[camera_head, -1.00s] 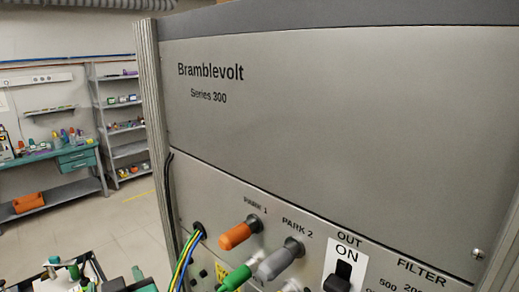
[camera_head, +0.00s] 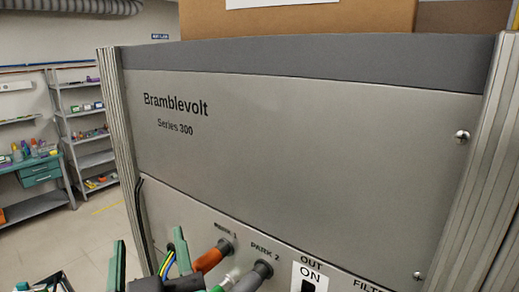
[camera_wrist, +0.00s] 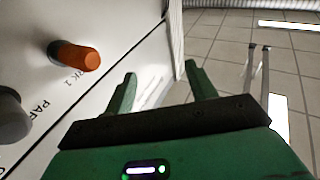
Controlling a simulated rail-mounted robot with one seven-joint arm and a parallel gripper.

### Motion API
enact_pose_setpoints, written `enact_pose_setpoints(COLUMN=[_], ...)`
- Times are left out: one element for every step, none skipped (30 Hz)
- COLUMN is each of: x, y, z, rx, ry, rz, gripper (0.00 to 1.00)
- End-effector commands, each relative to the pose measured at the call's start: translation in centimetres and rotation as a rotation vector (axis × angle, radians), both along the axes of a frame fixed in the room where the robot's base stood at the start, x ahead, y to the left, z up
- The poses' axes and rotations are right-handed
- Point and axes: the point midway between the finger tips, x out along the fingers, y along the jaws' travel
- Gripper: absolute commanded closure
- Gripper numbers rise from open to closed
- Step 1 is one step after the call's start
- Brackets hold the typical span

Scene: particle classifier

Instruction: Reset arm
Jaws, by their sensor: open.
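My gripper (camera_head: 148,238) shows at the lower left of the head view, with its two green fingers apart and pointing up. In the wrist view my gripper (camera_wrist: 160,73) is open, and nothing shows between the fingers. The grey Bramblevolt Series 300 cabinet (camera_head: 300,140) stands close behind it. An orange plug (camera_head: 213,256) sits at PARK 1 and a grey plug (camera_head: 254,277) at PARK 2. In the wrist view the orange plug (camera_wrist: 76,56) and grey plug (camera_wrist: 12,115) are left of the fingers, apart from them.
A switch (camera_head: 308,285) marked ON shows at the bottom edge of the head view. Yellow, green and blue cables (camera_head: 167,264) run beside the fingers. A cardboard box (camera_head: 300,17) lies on the cabinet. Open tiled floor (camera_wrist: 215,45) shows beyond the fingers in the wrist view.

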Motion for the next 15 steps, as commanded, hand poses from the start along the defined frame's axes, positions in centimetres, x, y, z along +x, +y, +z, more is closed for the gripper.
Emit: enact_pose_setpoints(x=[-0.3,-0.5,-0.8,-1.0,-1.2,-1.5,-1.8,-2.1,-2.4,-2.7,-3.0,-3.4,-3.7,-4.1,-4.5], y=[-1.0,-1.5,-2.2,-2.7,-3.2,-3.9,-4.4,-4.9,-5.5,-6.0,-6.5,-7.1,-7.6,-8.1,-8.7], z=[0.9,1.3,1.9,2.4,2.8,3.4,3.8,4.2,4.8,5.2,5.6,6.2,6.6,7.0,7.5], rx=[0.009,0.013,0.020,0.027,0.033,0.038,0.043,0.050,0.056,0.060,0.065,0.073,0.078,0.082,0.088], ry=[-0.019,-0.032,-0.050,-0.062,-0.075,-0.093,-0.106,-0.118,-0.136,-0.150,-0.164,-0.181,-0.195,-0.209,-0.227], rz=[-0.024,-0.037,-0.056,-0.068,-0.081,-0.099,-0.112,-0.124,-0.140,-0.153,-0.166,-0.183,-0.196,-0.209,-0.225], gripper=[0.44,0.44,0.44,0.44,0.44,0.44,0.44,0.44,0.44,0.44,0.44,0.44,0.44,0.44,0.44])
